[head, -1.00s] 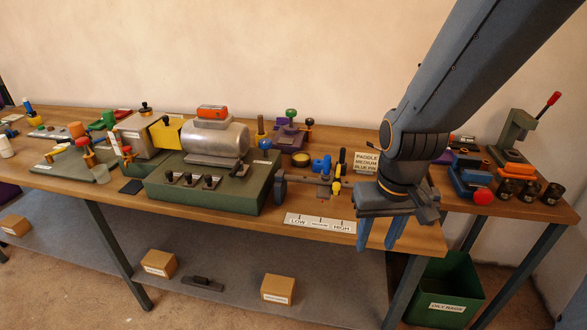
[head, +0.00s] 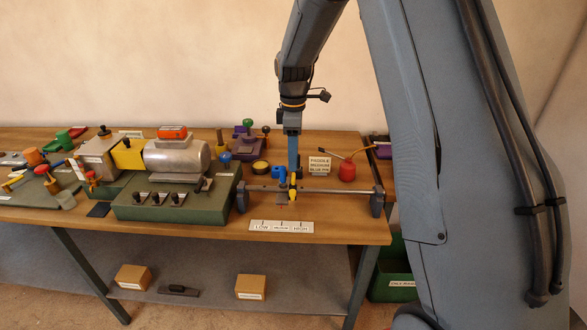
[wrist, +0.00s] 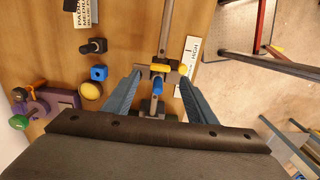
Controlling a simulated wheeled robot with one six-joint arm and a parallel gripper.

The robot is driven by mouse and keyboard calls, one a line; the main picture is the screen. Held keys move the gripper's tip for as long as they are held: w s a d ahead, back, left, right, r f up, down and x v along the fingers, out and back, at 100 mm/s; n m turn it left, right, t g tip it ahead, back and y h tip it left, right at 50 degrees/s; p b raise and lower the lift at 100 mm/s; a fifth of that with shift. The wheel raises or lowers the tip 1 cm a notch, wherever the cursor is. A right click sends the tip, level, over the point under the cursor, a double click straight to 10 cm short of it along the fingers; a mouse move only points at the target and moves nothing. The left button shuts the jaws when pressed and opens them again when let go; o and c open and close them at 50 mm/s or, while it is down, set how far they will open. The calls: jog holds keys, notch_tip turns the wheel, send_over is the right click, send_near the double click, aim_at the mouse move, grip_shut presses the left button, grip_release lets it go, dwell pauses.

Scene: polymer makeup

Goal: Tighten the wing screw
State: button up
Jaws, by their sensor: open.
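A slider block on a horizontal metal rod carries a yellow winged piece (head: 292,190), which looks like the wing screw. It also shows in the wrist view (wrist: 159,67), with a small blue piece (wrist: 157,87) beside it. My gripper (head: 293,174) points straight down over the slider, close to the yellow piece. In the wrist view, the two blue-grey fingers of my gripper (wrist: 158,72) are apart, one on each side of the slider. The yellow piece lies between or just beyond the tips; contact cannot be told. Nothing is gripped.
The rod (head: 335,190) runs between two end supports on the wooden table (head: 210,225). A LOW-MEDIUM-HIGH scale (head: 281,226) lies in front. A sign (head: 319,166) and red oil can (head: 347,170) stand right behind. A green base with a metal cylinder (head: 178,158) stands left.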

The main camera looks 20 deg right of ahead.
aim_at(293, 176)
jog(key=shift+f+p, duration=1.2)
jog(key=shift+f, duration=2)
jog(key=shift+c, duration=0.6)
jog(key=c, duration=1)
jog(key=shift+o, duration=0.2)
jog(key=shift+m, duration=0.3)
jog(key=m+b, duration=0.1)
jog(key=m, duration=0.1)
jog(key=shift+m+b, duration=1.05)
jog(key=shift+m, duration=1.35)
